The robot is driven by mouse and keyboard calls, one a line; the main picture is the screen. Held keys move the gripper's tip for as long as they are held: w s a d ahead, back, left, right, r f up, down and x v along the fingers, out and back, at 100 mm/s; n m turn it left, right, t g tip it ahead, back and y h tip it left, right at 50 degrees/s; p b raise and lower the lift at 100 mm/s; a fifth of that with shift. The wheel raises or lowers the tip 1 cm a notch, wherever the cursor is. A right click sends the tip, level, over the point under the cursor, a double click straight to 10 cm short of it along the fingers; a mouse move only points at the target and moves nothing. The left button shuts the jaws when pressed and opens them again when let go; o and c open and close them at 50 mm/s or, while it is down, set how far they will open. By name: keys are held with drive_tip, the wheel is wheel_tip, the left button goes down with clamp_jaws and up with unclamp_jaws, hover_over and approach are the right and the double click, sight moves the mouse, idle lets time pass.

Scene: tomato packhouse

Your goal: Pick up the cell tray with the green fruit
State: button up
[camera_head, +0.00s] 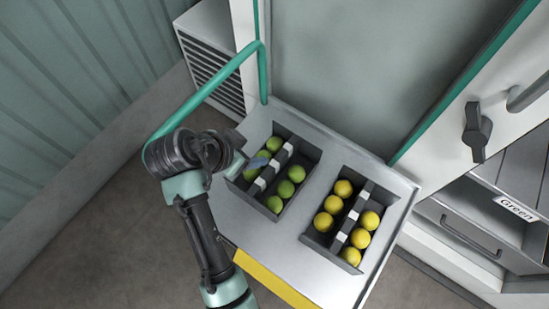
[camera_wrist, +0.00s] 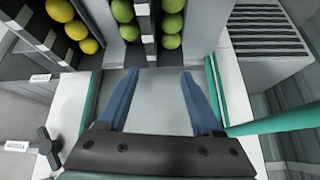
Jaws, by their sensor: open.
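The cell tray with the green fruit (camera_head: 303,148) is dark grey and lies on a light platform, left of a similar tray. Its green round fruit lie in two rows beside a central divider with white patches. It also shows at the top of the wrist view (camera_wrist: 148,40), cut off by the frame edge. My gripper (camera_head: 250,163) is over the tray's left side in the head view, partly covering it. In the wrist view my gripper (camera_wrist: 160,75) has its two blue fingers spread apart with nothing between them. I cannot tell whether they touch the tray.
A second dark tray with yellow fruit (camera_head: 375,193) stands to the right on the platform (camera_head: 225,208). A green rail (camera_head: 205,92) runs at the left, near my arm. A cabinet with a black handle (camera_head: 475,132) and a drawer labelled "Green" (camera_head: 517,208) are at the right.

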sight(273, 163)
drive_tip(key=f, duration=0.1)
drive_tip(key=s+f, duration=0.1)
drive_tip(key=d+f, duration=0.1)
drive_tip(key=shift+s+g+h, duration=0.3)
drive_tip(key=shift+g+h, duration=0.1)
drive_tip(key=x, duration=0.5)
drive_tip(key=shift+w+d+f, duration=0.1)
drive_tip(key=shift+w+f, duration=0.15)
drive_tip(key=shift+a+x, duration=0.1)
drive_tip(key=shift+x, duration=1.35)
drive_tip(key=shift+a+x, duration=0.15)
drive_tip(key=shift+x, duration=1.35)
drive_tip(key=shift+f, duration=0.1)
drive_tip(key=shift+c, duration=0.2)
clamp_jaws()
